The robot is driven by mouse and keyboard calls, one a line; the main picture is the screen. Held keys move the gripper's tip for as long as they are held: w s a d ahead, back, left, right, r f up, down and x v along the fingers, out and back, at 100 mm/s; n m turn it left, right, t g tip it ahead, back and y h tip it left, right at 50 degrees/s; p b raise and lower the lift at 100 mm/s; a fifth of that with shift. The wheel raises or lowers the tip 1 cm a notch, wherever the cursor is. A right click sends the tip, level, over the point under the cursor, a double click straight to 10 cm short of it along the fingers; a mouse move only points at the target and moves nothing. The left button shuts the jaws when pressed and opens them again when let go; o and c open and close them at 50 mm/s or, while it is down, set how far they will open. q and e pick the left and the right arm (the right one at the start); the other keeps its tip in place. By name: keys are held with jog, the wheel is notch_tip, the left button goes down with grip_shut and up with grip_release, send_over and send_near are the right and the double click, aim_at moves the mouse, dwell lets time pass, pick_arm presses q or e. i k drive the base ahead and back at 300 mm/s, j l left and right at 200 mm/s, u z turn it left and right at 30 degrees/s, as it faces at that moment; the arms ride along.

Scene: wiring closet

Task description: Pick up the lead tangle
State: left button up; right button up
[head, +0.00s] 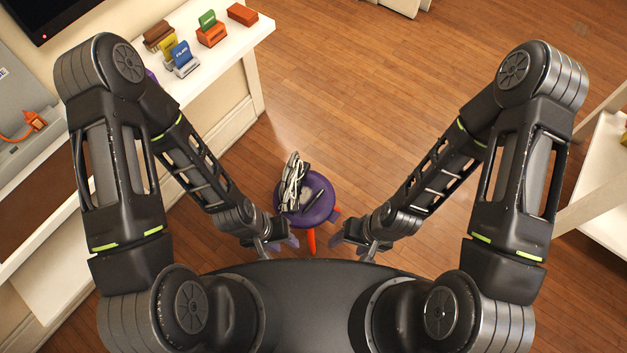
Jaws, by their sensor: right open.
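The lead tangle (293,184), a bundle of white and dark cords, lies on a small round purple stool (322,211) with orange legs. The bundle sits toward the stool's left and back side, and a dark piece lies beside it on the seat. My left gripper (278,246) is open and empty, just left of the stool's front edge. My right gripper (353,243) is open and empty, just right of the stool's front. Both are apart from the tangle.
A white shelf (222,62) along the left wall holds several coloured blocks, including a red one (242,14) and a blue one (182,58). An orange lead (33,121) lies on a grey panel at far left. A white shelf unit (606,188) stands at right. Wooden floor (350,90) behind the stool is clear.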

aim_at(295, 171)
jog(key=z, duration=1.25)
jog(key=k+j, duration=0.1)
jog(key=k, duration=0.3)
